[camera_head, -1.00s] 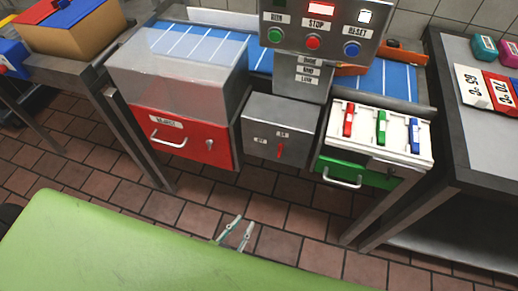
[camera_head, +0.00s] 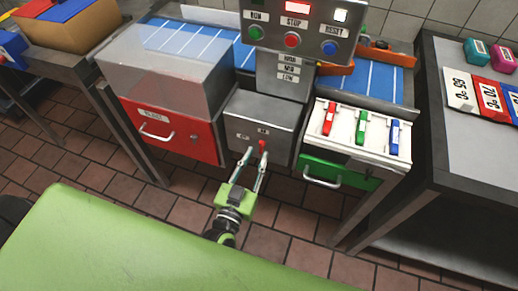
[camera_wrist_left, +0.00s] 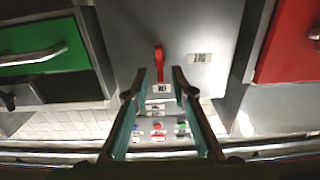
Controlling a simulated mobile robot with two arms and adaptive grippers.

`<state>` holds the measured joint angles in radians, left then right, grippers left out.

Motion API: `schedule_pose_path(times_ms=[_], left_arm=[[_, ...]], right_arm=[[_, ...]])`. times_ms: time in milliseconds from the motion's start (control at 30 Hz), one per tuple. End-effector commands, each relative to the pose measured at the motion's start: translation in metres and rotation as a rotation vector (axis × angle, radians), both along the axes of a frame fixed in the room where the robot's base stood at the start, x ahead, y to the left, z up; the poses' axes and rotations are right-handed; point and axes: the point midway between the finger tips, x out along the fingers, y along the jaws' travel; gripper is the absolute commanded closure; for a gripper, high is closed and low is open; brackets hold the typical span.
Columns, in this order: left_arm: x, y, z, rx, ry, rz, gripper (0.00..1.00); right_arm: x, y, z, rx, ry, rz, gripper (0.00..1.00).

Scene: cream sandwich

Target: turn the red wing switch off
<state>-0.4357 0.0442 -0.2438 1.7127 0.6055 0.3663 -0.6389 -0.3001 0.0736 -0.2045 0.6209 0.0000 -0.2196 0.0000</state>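The red wing switch (camera_head: 262,146) is on the front of the grey box (camera_head: 258,112) between the red and green drawers. It also shows in the left wrist view (camera_wrist_left: 159,62), upright, with one end toward the label above it in the head view. A second label (camera_wrist_left: 200,57) is beside it. My left gripper (camera_head: 256,154) is open in front of the box. In the left wrist view its fingertips (camera_wrist_left: 159,76) appear on either side of the switch's end, without visible contact; the depth gap is hard to tell. My right gripper is out of view.
The red drawer (camera_head: 170,132) with a handle is left of the box, and the green drawer (camera_head: 335,172) is right. A panel with coloured buttons (camera_head: 297,25) stands above. A white tray (camera_head: 345,138) with red, green and blue levers tops the green drawer.

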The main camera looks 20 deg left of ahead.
Motion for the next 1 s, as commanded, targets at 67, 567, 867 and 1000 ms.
schedule_pose_path(times_ms=[67, 567, 867, 1000], left_arm=[[0.013, 0.000, 0.001, -0.001, -0.002, 0.001, 0.76], [0.030, -0.001, -0.001, 0.000, 0.001, 0.000, 0.76], [0.030, -0.001, 0.000, -0.001, 0.001, 0.000, 1.00], [0.030, -0.001, 0.000, -0.016, 0.002, 0.000, 1.00]], right_arm=[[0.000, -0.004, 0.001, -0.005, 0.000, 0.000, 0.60], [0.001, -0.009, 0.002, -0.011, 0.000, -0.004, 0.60], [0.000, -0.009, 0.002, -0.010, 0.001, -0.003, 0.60], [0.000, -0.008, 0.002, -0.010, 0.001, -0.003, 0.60]])
